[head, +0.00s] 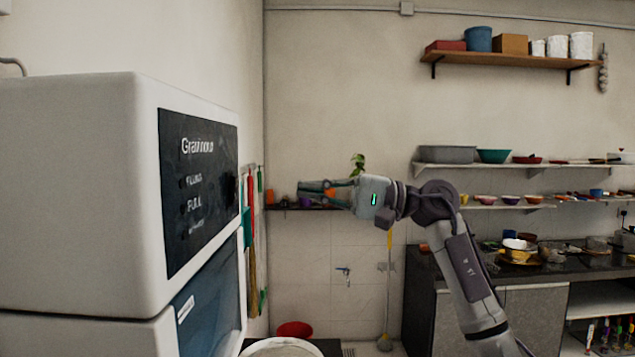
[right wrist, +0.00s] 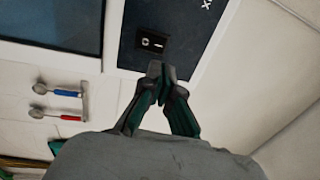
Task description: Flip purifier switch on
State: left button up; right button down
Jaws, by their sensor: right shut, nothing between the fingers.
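The purifier (head: 80,190) is a large white box at the left of the head view, with a dark lettered front panel (head: 170,240). Its black switch (right wrist: 152,41), with white markings, sits on the dark panel in the right wrist view. I cannot tell which way it is set. My right gripper (head: 304,191) is shut and empty, its fingers pointing left towards the panel in the head view. In the right wrist view its fingertips (right wrist: 160,72) are just below the switch; a touch cannot be confirmed. My left gripper is not in view.
Brooms (head: 251,240) hang beyond the purifier. A red bowl (head: 294,329) is low in the middle. A dark counter (head: 560,268) and shelves (head: 500,57) with bowls stand at right.

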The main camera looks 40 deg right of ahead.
jog(key=p+x, duration=0.2)
jog(key=x, duration=0.2)
jog(key=p+x, duration=0.2)
jog(key=x, duration=0.3)
jog(key=shift+a+r, duration=0.15)
jog(key=shift+r, duration=0.1)
jog(key=shift+w+a+f+p, duration=0.15)
jog(key=shift+w+a+p, duration=0.15)
jog(key=shift+w+a+r+p, duration=0.1)
jog(key=shift+r+p, duration=0.15)
jog(key=shift+p, duration=0.15)
jog(key=shift+f, duration=0.2)
send_near(237, 181)
jog(key=v, duration=0.4)
jog(key=shift+s+r, duration=0.25)
